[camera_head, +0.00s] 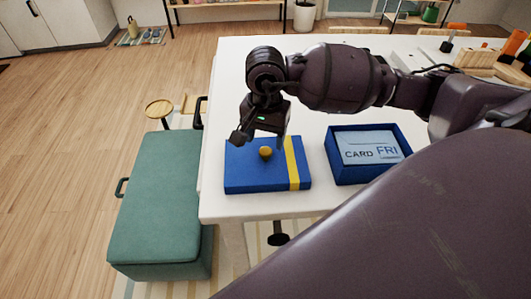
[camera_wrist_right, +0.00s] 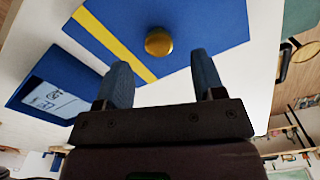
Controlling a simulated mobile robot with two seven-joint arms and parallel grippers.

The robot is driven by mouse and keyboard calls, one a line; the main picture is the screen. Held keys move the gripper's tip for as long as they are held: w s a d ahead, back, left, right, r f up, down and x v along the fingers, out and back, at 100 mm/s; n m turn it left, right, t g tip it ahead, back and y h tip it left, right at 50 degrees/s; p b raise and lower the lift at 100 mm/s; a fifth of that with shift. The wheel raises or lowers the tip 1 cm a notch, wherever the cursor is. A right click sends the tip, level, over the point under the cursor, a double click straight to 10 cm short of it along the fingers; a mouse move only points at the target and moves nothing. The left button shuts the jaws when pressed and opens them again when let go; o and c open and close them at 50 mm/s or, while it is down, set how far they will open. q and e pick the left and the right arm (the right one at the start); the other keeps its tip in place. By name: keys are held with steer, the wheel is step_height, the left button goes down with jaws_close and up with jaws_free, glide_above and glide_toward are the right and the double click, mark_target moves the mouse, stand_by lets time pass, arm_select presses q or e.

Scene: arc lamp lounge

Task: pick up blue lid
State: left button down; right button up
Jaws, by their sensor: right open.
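The blue lid (camera_head: 240,178) lies on the white table, with a yellow stripe near its right end and a round gold knob (camera_head: 265,152) on top. In the right wrist view the lid (camera_wrist_right: 205,22) and its knob (camera_wrist_right: 159,42) show just beyond my fingertips. My right gripper (camera_head: 262,138) is open and empty above the lid's far edge, its fingers apart with the knob ahead of the gap between them. A blue open box (camera_head: 340,180) with cards reading "CARD" and "FRI" stands to the lid's right. My left gripper is in neither view.
The white table (camera_head: 225,205) is bare around the lid and box. A green bench (camera_head: 160,200) stands at the table's left side. A wooden tray and several orange items (camera_head: 512,42) sit at the table's far right. My right arm covers part of the table.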

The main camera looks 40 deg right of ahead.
mark_target(266, 150)
step_height(266, 150, down, 4)
steer(key=shift+s+f, duration=0.1)
steer(key=shift+s, duration=0.05)
steer(key=shift+f, duration=0.45)
steer(key=c, duration=1)
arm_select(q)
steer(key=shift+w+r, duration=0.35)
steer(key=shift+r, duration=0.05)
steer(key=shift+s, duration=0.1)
arm_select(e)
steer(key=shift+r, duration=0.1)
